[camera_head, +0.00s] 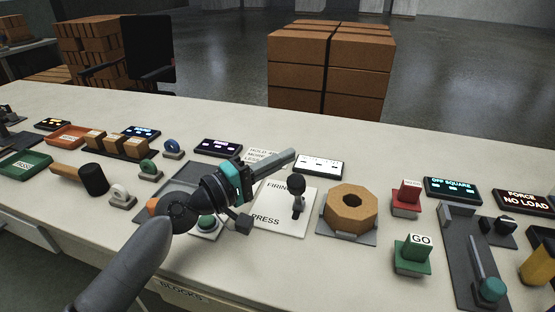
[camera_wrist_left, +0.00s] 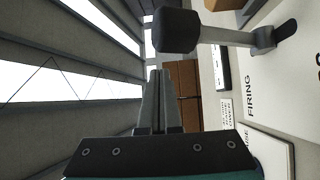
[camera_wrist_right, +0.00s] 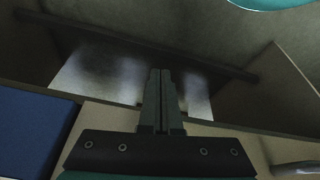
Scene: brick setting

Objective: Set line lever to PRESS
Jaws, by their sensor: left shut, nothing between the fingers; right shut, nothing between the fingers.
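The line lever (camera_head: 297,187) has a black knob on a grey stem and stands on a white plate (camera_head: 276,233). The plate reads FIRING toward the far side and PRESS toward the near side. I cannot tell which mark the lever is set to. My left gripper (camera_head: 292,154) is shut and empty, with its tips above and beyond the knob in the head view. In the left wrist view the lever knob (camera_wrist_left: 177,31) is close to the left fingertips (camera_wrist_left: 157,75), with a gap between them. My right gripper (camera_wrist_right: 160,75) is shut and empty, away from the lever.
A wooden octagonal ring (camera_head: 351,222) stands right of the lever plate. A red block (camera_head: 406,198) and green GO block (camera_head: 413,256) are farther right. A small display (camera_head: 318,167) sits behind the lever. A green button (camera_head: 206,223) is under my left arm.

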